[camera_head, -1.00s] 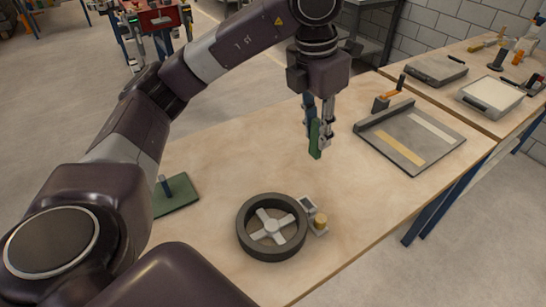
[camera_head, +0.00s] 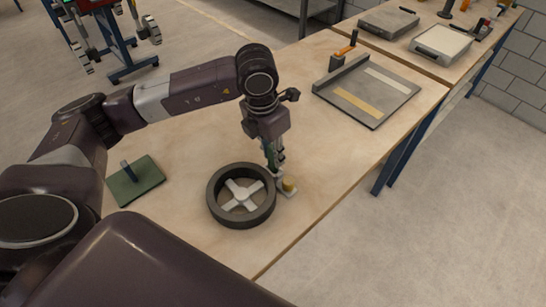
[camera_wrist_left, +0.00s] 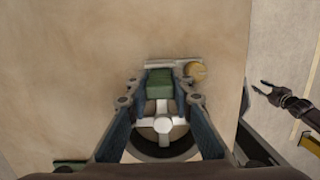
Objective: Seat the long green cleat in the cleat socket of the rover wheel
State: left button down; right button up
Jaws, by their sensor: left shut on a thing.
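The rover wheel (camera_head: 213,203), a dark ring with a pale cross-shaped hub, lies flat on the bench; it also shows in the wrist view (camera_wrist_left: 161,125). My left gripper (camera_head: 273,168) points down at the wheel's right edge, shut on the green cleat (camera_wrist_left: 159,83). The cleat's lower end is hidden in the head view. A small pale bracket (camera_wrist_left: 172,63) with a brass-coloured knob (camera_head: 289,184) sits beside the rim. I cannot tell whether the cleat touches or enters the socket. My right gripper (camera_wrist_left: 262,90) shows small in the wrist view, its fingers apart.
A green plate with an upright post (camera_head: 136,183) lies left of the wheel. A grey tray (camera_head: 365,91) with pale and yellow strips lies farther back on the bench. The bench's front edge runs close to the wheel's right. Bare wood lies between wheel and tray.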

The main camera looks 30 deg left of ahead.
pick_arm(q)
notch_tip(320, 180, down, 2)
jog(key=shift+f, duration=0.15)
pick_arm(e)
jog(key=shift+a+r, duration=0.15)
jog(key=shift+a, duration=0.2)
pick_arm(q)
jog(key=shift+f, duration=0.25)
jog(key=c, duration=1.7)
grip_release()
jog(key=shift+r, duration=0.1)
pick_arm(e)
jog(key=shift+d+f, duration=0.2)
jog(key=shift+d, duration=0.2)
